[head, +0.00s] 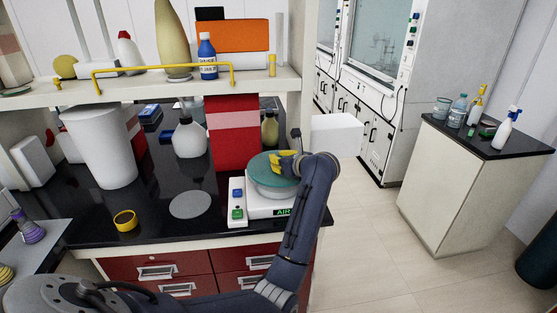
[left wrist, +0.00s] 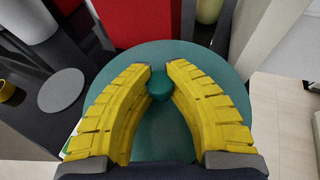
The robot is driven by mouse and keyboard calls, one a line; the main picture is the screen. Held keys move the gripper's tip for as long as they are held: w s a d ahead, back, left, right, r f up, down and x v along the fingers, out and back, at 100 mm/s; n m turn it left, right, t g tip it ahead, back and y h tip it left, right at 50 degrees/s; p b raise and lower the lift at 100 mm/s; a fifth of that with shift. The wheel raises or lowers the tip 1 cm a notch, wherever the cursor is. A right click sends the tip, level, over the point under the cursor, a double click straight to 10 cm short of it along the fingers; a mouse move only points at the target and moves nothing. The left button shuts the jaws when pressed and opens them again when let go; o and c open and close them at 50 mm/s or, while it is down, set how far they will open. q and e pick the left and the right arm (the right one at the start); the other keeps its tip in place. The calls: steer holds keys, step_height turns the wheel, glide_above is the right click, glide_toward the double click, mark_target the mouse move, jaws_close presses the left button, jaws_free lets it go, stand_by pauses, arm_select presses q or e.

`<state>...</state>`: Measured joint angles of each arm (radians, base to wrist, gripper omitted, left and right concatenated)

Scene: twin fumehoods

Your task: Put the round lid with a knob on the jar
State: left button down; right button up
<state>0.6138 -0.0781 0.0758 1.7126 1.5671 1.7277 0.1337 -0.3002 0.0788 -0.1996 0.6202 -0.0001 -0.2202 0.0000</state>
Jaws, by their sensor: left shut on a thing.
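The round teal lid (head: 260,169) is at the right end of the dark bench in the head view. In the left wrist view the lid (left wrist: 190,53) fills the middle, with its round knob (left wrist: 159,86) between my fingertips. My left gripper (head: 283,161), with yellow fingers (left wrist: 160,75), is shut on the knob from above. A pale, round, jar-like body (head: 272,190) shows directly under the lid, above a white device marked AIR. Whether lid and body touch, I cannot tell. My right gripper is not in view.
A red box (head: 232,135) stands just behind the lid. A grey disc (head: 190,204), a yellow ring (head: 125,220), a white bottle (head: 189,138) and a white cylinder (head: 98,145) stand further left. A shelf (head: 150,87) with a yellow rail overhangs the bench.

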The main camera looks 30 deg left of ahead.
arm_select(q)
steer(key=shift+f, duration=0.1)
steer(key=c, duration=1.4)
jaws_free()
steer(key=shift+s+d, duration=0.1)
steer(key=shift+d, duration=0.1)
steer(key=shift+v, duration=3.6)
steer(key=shift+a, duration=0.15)
